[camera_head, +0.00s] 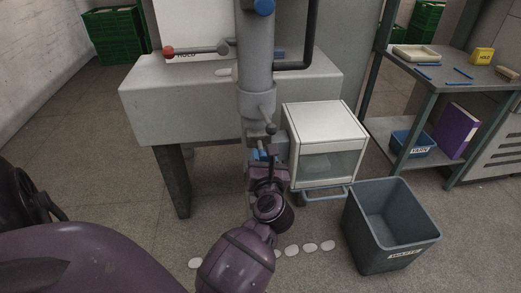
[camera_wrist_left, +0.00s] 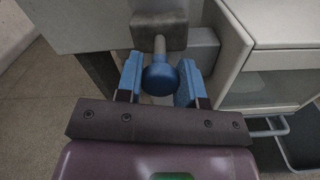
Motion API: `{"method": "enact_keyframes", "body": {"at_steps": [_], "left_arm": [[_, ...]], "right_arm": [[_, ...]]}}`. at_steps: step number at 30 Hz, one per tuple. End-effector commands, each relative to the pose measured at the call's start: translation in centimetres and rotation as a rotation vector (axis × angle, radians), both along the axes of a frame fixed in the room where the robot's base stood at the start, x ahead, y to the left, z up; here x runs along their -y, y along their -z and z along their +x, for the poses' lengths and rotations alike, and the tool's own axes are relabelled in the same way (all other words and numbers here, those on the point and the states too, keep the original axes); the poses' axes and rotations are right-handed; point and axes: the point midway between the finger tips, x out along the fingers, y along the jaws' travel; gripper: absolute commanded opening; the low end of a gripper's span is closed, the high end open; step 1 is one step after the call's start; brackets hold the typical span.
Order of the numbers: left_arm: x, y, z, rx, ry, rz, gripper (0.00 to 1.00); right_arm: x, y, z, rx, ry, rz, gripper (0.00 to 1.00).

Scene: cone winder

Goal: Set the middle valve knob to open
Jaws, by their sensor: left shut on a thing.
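My left gripper (camera_head: 262,158) is low in front of the grey machine column, beside the white cabinet. In the left wrist view its blue fingers (camera_wrist_left: 160,84) are closed on a round blue knob (camera_wrist_left: 160,74). The knob sits on a short grey stem that runs into a grey block (camera_wrist_left: 159,32). In the head view my gripper and wrist mostly hide this knob. I cannot read any open mark or tell the knob's setting. My right gripper is not in view.
A red-ended lever (camera_head: 168,51) and a blue ball (camera_head: 264,6) are higher on the machine. The white cabinet (camera_head: 325,120) stands close to the right. A waste bin (camera_head: 391,261) and several white discs (camera_head: 310,247) are on the floor. A shelf (camera_head: 432,75) is at right.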

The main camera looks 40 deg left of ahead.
Motion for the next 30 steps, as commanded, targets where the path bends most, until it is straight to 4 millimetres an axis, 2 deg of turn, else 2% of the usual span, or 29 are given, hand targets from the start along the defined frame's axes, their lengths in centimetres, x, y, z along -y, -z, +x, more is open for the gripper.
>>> {"method": "enact_keyframes", "body": {"at_steps": [3, 11, 12, 17, 30], "left_arm": [[0.70, -0.09, -0.62, 0.000, 0.000, -0.001, 0.00], [0.88, 0.02, -0.69, -0.001, 0.000, -0.002, 0.00], [0.89, 0.05, -0.70, -0.001, 0.000, -0.002, 0.36], [0.85, 0.01, -0.68, -0.001, 0.000, -0.002, 0.60], [0.77, -0.06, -0.66, 0.001, 0.000, -0.001, 0.60]], "right_arm": [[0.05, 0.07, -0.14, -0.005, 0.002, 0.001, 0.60], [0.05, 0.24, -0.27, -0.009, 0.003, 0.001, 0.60], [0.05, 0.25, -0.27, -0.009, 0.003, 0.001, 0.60], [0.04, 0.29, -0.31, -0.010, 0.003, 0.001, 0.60], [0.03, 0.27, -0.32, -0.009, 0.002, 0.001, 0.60]]}}
